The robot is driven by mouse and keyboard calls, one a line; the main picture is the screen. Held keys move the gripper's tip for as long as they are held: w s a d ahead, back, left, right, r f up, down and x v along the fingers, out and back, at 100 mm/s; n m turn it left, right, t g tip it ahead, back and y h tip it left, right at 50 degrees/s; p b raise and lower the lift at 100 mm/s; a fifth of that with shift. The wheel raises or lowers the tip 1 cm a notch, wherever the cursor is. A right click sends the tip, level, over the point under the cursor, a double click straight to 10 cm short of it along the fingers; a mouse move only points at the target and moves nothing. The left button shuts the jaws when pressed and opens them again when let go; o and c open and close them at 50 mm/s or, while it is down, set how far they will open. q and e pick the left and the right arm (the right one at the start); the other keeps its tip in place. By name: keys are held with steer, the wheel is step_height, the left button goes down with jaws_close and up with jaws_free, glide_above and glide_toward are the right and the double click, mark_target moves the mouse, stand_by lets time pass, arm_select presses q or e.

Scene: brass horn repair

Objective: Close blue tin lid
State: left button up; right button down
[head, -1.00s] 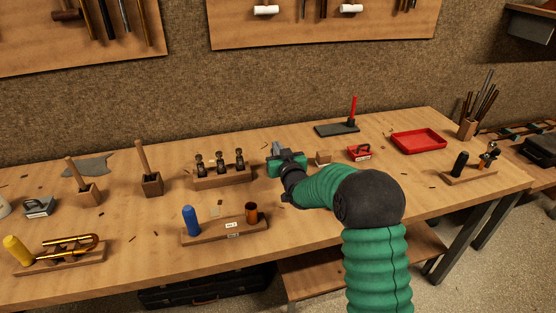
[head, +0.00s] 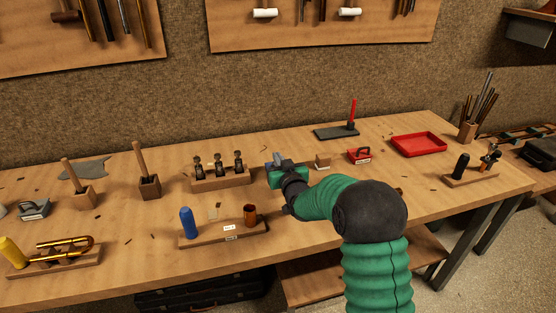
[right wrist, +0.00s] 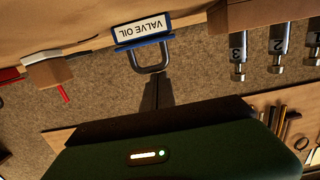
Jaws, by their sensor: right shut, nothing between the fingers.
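The blue tin shows in the right wrist view, upside down, as a blue edge (right wrist: 146,43) around a white "VALVE OIL" label (right wrist: 143,24), with a grey loop handle (right wrist: 150,69). I cannot tell whether its lid lies fully flat. In the head view my right gripper mostly hides the tin. My right gripper (head: 279,159) is shut and empty, low over the bench at the tin. Its dark fingers (right wrist: 155,88) reach toward the handle in the wrist view; I cannot tell whether they touch it. My left gripper is not in view.
A valve block (head: 222,180) stands just left of the gripper. A small wooden block (head: 323,162) and a red tin (head: 359,156) stand to its right. A red tray (head: 419,145) lies farther right. In front is a rack with a blue bottle (head: 187,222).

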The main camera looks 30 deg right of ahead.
steer(key=shift+s, duration=0.1)
steer(key=p+v, duration=0.2)
steer(key=v, duration=1.4)
steer(key=shift+s+f, duration=0.1)
steer(key=shift+s, duration=0.25)
